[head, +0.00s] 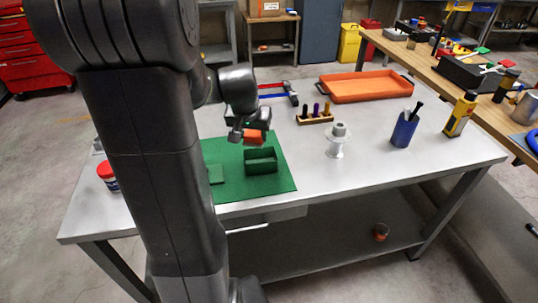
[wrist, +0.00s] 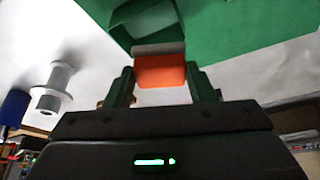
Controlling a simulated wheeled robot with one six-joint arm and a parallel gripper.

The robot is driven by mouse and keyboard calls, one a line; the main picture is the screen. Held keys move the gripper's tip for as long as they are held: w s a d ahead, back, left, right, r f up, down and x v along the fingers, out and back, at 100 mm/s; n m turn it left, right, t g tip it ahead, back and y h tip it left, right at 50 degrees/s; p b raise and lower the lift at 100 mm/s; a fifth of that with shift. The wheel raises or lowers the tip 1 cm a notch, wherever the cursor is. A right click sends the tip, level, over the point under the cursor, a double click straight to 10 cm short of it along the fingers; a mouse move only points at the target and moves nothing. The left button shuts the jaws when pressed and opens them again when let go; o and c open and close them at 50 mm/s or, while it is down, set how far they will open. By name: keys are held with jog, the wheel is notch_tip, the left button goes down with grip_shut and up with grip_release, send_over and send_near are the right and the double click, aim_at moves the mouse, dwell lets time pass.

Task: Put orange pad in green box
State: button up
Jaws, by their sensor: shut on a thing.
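The orange pad (head: 253,136) is held in my gripper (head: 245,134), above the green mat. In the wrist view the orange pad (wrist: 160,70) sits between the two fingers of my gripper (wrist: 163,88), with a grey strip along its far edge. The green box (head: 261,161) is open-topped and stands on the mat, just below and slightly right of the pad. In the wrist view the green box (wrist: 140,22) shows beyond the pad, which hides part of it. The pad is above the box and apart from it.
The green mat (head: 280,183) lies on the grey table (head: 350,180).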

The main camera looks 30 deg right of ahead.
aim_at(259, 143)
jog(key=shift+s+d+f, duration=0.1)
jog(key=shift+d+f, duration=0.05)
jog(key=shift+d, duration=0.3)
jog(key=shift+s+d+f, duration=0.1)
jog(key=shift+d+f, duration=0.05)
jog(key=shift+d, duration=0.25)
notch_tip(259, 143, down, 4)
jog(key=shift+f, duration=0.2)
notch_tip(259, 143, down, 5)
jog(key=shift+r, duration=0.2)
jog(key=shift+c, duration=1.3)
jog(key=o, duration=0.9)
jog(key=shift+o, duration=0.2)
jog(key=shift+r, duration=0.1)
jog(key=v, duration=1.2)
jog(key=shift+a, duration=0.15)
